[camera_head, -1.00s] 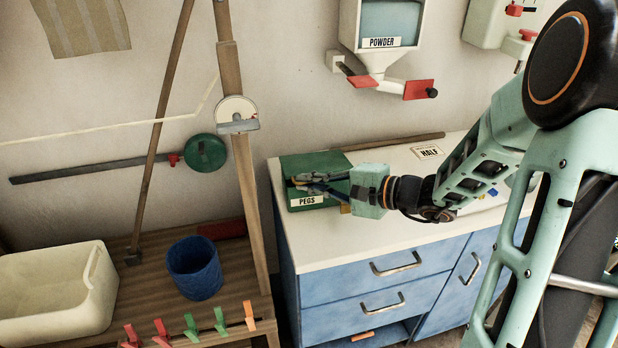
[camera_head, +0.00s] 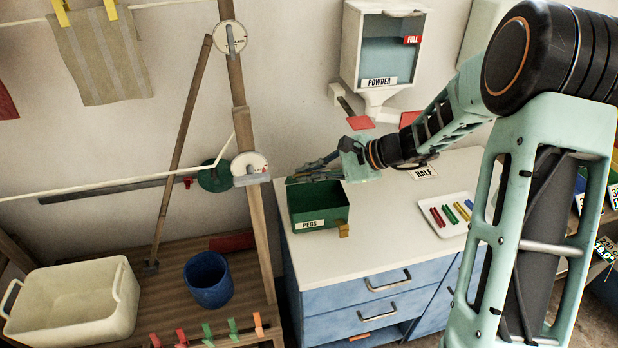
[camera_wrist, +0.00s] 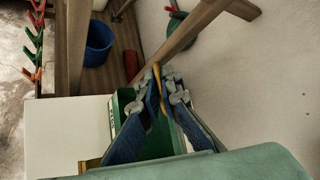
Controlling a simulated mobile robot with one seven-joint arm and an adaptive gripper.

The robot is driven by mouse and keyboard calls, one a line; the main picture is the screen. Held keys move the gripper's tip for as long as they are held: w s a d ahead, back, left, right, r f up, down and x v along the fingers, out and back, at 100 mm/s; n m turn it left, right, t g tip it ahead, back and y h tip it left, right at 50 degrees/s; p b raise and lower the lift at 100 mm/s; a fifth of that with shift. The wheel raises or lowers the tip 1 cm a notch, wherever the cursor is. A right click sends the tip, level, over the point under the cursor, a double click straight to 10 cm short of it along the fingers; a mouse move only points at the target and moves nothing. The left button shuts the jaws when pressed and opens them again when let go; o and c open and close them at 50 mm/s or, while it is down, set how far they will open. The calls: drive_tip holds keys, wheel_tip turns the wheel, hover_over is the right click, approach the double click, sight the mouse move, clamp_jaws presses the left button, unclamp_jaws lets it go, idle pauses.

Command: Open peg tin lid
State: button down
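The green peg tin (camera_head: 318,222), labelled PEGS, stands at the left end of the white worktop. Its top is open and I see its dark inside. A brass-coloured tab (camera_head: 343,230) is at its front right corner. The lid cannot be made out clearly behind my gripper. My gripper (camera_head: 293,179) is above the tin's back edge, pointing left. In the wrist view its fingertips (camera_wrist: 165,78) come together, with a small yellow piece by them that I cannot identify. Green parts of the tin (camera_wrist: 125,103) show beneath the fingers. No held thing is clear.
A white tray (camera_head: 452,228) with coloured pegs lies right of the tin. The powder dispenser (camera_head: 376,80) hangs on the wall behind. A wooden post (camera_head: 250,190), a blue bucket (camera_head: 208,280) and a cream tub (camera_head: 75,318) are left. The worktop front is clear.

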drive_tip(key=shift+w+a+r, duration=0.15)
drive_tip(key=shift+w+r, duration=0.35)
drive_tip(key=shift+w, duration=0.05)
drive_tip(key=c, duration=2.2)
unclamp_jaws()
drive_tip(key=shift+o, duration=0.2)
drive_tip(key=v, duration=1.2)
drive_tip(key=shift+s, duration=0.1)
drive_tip(key=shift+c, duration=0.5)
